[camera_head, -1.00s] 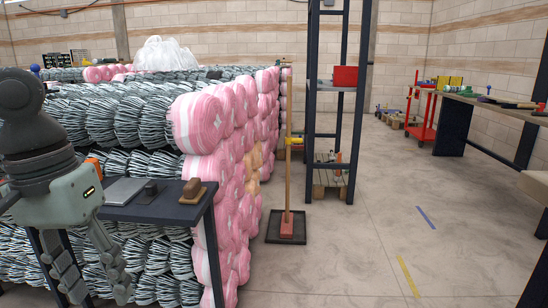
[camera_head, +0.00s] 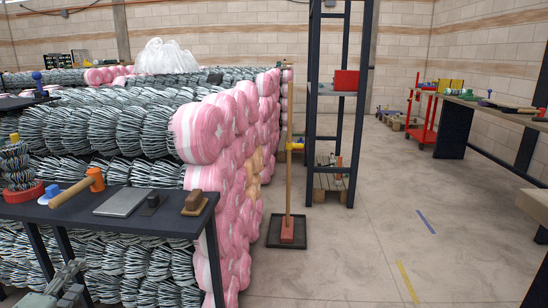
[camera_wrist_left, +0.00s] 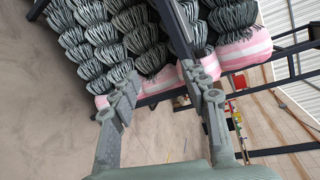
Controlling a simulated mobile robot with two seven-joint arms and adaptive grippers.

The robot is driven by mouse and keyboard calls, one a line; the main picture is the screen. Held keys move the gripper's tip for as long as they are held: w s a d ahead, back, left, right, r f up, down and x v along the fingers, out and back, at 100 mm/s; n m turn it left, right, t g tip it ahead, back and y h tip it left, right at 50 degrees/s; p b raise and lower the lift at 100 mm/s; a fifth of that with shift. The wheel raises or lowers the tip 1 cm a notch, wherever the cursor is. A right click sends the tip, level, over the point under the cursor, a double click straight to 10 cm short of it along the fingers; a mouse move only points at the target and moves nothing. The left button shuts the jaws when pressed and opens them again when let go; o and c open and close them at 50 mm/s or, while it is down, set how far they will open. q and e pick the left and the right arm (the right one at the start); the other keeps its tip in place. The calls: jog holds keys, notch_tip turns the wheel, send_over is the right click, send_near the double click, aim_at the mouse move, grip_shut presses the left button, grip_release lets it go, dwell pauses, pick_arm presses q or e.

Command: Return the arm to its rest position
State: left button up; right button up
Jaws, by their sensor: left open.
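My left gripper (camera_head: 66,288) shows at the bottom left of the head view, low beside the dark side table (camera_head: 130,221) and partly cut off by the frame edge. In the left wrist view its two fingers are spread apart, with nothing between the fingertips (camera_wrist_left: 161,84). Behind them are stacked wire bundles and pink-wrapped rolls. My right gripper is not in view.
The table holds an orange-headed mallet (camera_head: 78,190), a grey plate (camera_head: 122,201), a small black block and a brown brush (camera_head: 195,203). Wire rolls (camera_head: 100,127) and pink rolls (camera_head: 200,130) stand behind. The floor (camera_head: 345,250) to the right is largely clear.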

pick_arm(q)
jog(key=s+f+n+g+y, duration=0.1)
jog(key=s+f+n+g, duration=0.1)
jog(key=s+f+n, duration=0.3)
jog(key=s+f+n+g+y, duration=0.1)
jog(key=s+f+n+g, duration=0.15)
jog(key=f, duration=0.45)
jog(key=s+d+f+n+g+h+p, duration=0.1)
jog(key=s+d+f+n+g+h, duration=0.2)
jog(key=s+d+f+n+g, duration=0.5)
jog(key=s+d+f+n, duration=0.2)
jog(key=s+d+f, duration=0.4)
jog(key=d+f, duration=0.1)
jog(key=shift+s+d+f, duration=0.3)
jog(key=shift+d, duration=0.05)
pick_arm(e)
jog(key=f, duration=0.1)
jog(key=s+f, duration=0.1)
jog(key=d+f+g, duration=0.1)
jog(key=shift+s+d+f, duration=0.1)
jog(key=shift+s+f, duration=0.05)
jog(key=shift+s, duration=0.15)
